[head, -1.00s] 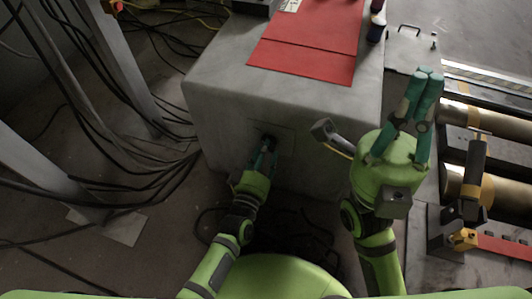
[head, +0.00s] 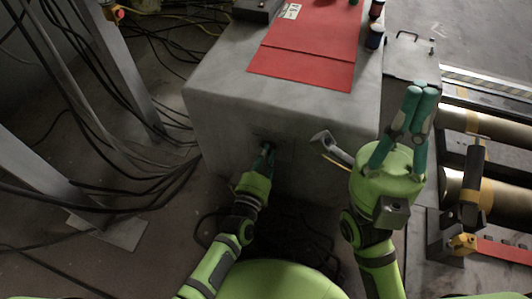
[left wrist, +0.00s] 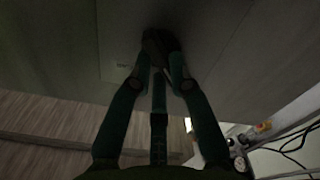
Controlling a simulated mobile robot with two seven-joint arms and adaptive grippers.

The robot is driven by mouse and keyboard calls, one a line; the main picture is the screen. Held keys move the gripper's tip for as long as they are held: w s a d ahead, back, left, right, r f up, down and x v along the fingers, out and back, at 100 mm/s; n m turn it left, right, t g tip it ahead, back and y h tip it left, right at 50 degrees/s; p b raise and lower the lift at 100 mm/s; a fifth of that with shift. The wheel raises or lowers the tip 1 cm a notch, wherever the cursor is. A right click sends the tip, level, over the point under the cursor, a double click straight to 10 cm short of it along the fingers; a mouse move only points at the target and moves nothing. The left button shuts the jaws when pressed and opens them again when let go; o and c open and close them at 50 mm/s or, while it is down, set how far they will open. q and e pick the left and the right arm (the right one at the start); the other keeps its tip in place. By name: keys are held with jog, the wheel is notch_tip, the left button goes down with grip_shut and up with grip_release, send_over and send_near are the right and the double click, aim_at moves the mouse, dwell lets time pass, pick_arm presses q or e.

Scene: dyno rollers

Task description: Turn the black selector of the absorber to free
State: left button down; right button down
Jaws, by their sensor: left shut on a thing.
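The black selector (left wrist: 155,38) is on the front face of the grey absorber cabinet (head: 225,105), on a light plate that shows in the left wrist view. My left gripper (head: 269,150) reaches up to that face. Its fingers (left wrist: 160,62) are shut around the dark selector. The fingertips hide most of the selector, and its angle and any markings are too dark to read. My right gripper (head: 421,90) is raised to the right of the cabinet, with its teal fingertips together, holding nothing that I can see.
A red mat (head: 310,50) lies on the cabinet top, with small bottles (head: 374,36) along its right edge. A grey-headed lever (head: 322,138) sticks out between my arms. Rollers (head: 490,125) lie at the right. Cables (head: 130,185) and a metal post (head: 115,75) stand at the left.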

pick_arm(q)
jog(key=shift+n, duration=0.4)
jog(key=c, duration=1.1)
grip_release()
jog(key=shift+c, duration=0.2)
jog(key=v, duration=0.7)
jog(key=shift+s, duration=0.25)
jog(key=shift+a, duration=0.1)
